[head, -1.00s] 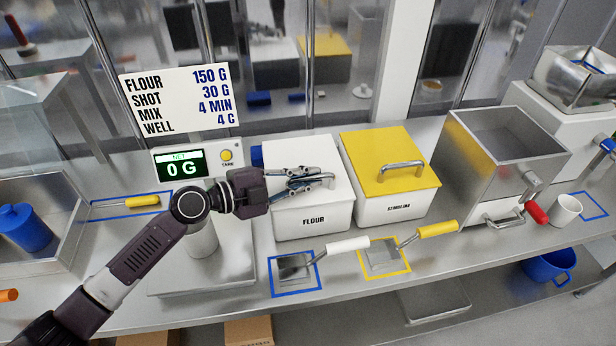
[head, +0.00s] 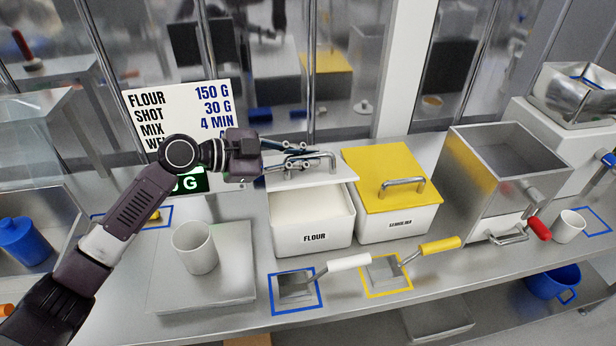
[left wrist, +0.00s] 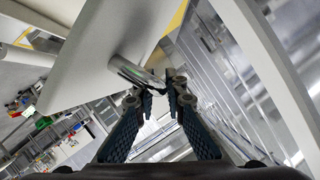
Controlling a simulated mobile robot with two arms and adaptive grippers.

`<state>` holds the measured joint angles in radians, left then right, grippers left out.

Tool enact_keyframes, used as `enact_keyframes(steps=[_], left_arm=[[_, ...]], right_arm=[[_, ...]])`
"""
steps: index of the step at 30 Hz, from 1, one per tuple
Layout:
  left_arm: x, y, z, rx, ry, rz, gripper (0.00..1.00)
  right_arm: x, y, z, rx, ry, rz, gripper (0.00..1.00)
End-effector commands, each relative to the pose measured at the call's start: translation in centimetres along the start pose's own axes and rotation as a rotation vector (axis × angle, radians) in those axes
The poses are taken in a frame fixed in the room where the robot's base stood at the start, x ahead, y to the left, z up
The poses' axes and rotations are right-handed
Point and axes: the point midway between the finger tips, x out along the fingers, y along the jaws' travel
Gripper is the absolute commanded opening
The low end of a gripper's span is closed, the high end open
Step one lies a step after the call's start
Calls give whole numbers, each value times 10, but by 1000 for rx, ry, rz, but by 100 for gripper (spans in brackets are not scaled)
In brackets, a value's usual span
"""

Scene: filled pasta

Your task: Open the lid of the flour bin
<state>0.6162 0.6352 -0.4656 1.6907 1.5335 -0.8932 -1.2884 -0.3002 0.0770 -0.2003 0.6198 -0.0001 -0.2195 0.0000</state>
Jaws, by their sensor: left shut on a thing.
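The flour bin (head: 312,236) is a white box marked FLOUR on the counter. Its white lid (head: 338,172) is raised and tilted up at the front, so the pale inside of the bin shows. My left gripper (head: 318,158) is shut on the metal lid handle (head: 297,162) from the left side. In the left wrist view the fingers (left wrist: 161,92) close on the bar handle (left wrist: 136,70), with the lid (left wrist: 95,55) as a large pale plate beside them. My right gripper is not in view.
The yellow-lidded semolina bin (head: 392,226) stands close on the right, shut. A white-handled scoop (head: 345,264) and a yellow-handled scoop (head: 437,245) lie in front. A white cup (head: 194,248) stands on the scale plate (head: 225,292) at left. A glass partition stands behind.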

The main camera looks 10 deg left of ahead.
Motion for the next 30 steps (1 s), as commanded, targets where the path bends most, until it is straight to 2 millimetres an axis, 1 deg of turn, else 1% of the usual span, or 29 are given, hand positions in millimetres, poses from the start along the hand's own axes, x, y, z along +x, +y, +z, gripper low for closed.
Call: enact_keyframes(steps=[1, 3, 11, 17, 28, 29, 30], left_arm=[[-1, -9, -3, -26, 1, 8, 0], [-2, -17, -5, -67, 2, 25, 0], [-3, -39, -10, -170, 3, 68, 0], [-4, -45, -10, -198, 2, 80, 0], [-4, -45, -10, -201, 1, 81, 0], [-4, -45, -10, -200, 1, 81, 14], [-4, -45, -10, -200, 1, 81, 19]], right_arm=[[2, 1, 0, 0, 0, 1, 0], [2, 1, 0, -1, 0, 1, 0], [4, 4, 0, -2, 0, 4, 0], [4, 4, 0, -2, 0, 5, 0], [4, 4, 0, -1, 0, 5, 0], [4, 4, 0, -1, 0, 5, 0], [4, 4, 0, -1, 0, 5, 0]])
